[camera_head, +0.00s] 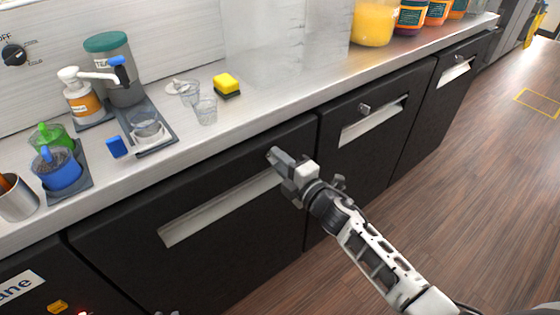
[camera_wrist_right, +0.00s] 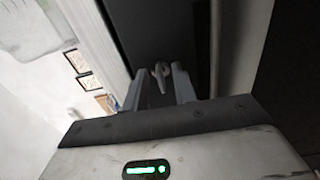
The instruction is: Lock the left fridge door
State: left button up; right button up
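The left fridge door (camera_head: 130,235) is a black panel under the counter with a long pale recessed handle (camera_head: 220,208). It looks closed. My right gripper (camera_head: 274,156) is at the door's upper right corner, where the lock is largely hidden behind the fingers in the head view. In the right wrist view, a small metal lock key (camera_wrist_right: 160,72) stands between the spread fingertips of the right gripper (camera_wrist_right: 160,82). The fingers look open around it, with gaps visible on both sides. Two small grey tips at the head view's bottom edge may be my left gripper (camera_head: 166,313).
The neighbouring fridge door (camera_head: 345,165) has its own lock key (camera_head: 364,108). The steel counter (camera_head: 250,118) above holds cups (camera_head: 206,110), a yellow sponge (camera_head: 227,84), a pump bottle (camera_head: 82,100) and juice containers (camera_head: 374,22). The wooden floor at right is clear.

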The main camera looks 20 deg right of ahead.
jog(key=shift+s, duration=0.1)
jog(key=b+v, duration=0.1)
jog(key=v, duration=1.4)
jog(key=shift+s+b, duration=0.3)
jog(key=shift+s, duration=0.05)
jog(key=shift+d, duration=0.15)
jog(key=s+a+f+m+g+h, duration=0.1)
jog(key=s+a+f+m+g, duration=0.2)
jog(key=m, duration=0.6)
jog(key=s+a+f+m+g+h, duration=0.2)
jog(key=s+f+m, duration=0.4)
jog(key=m, duration=0.4)
jog(key=shift+s+a+f+g, duration=0.4)
jog(key=shift+a+f+g, duration=0.4)
jog(key=shift+a, duration=0.2)
